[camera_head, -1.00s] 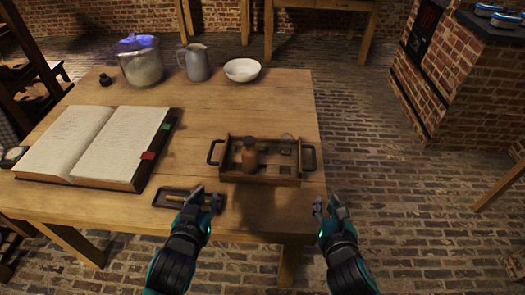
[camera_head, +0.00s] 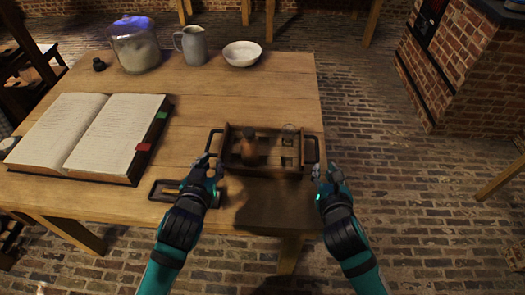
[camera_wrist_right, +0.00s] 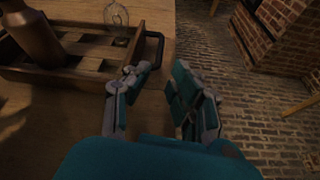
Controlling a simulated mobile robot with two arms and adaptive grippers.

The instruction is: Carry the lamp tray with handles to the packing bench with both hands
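The lamp tray (camera_head: 262,173) is a wooden tray with a dark handle at each end, on the table near its front right corner. A brown bottle-like jar (camera_head: 250,150) stands in it, with a small clear glass piece (camera_head: 289,132) at the back right. My left gripper (camera_head: 208,162) is at the tray's left handle; whether it is open is unclear. My right gripper (camera_head: 323,172) is at the right handle. In the right wrist view my right gripper (camera_wrist_right: 155,80) has its fingers apart, with the handle (camera_wrist_right: 154,47) just beyond them and nothing between them.
The wooden table (camera_head: 210,95) holds an open book (camera_head: 100,135), a small dark tray (camera_head: 170,191) beside my left gripper, a glass jar (camera_head: 135,48), a grey jug (camera_head: 192,46) and a white bowl (camera_head: 242,53). Brick floor lies right of the table; a brick stove (camera_head: 450,80) stands further right.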

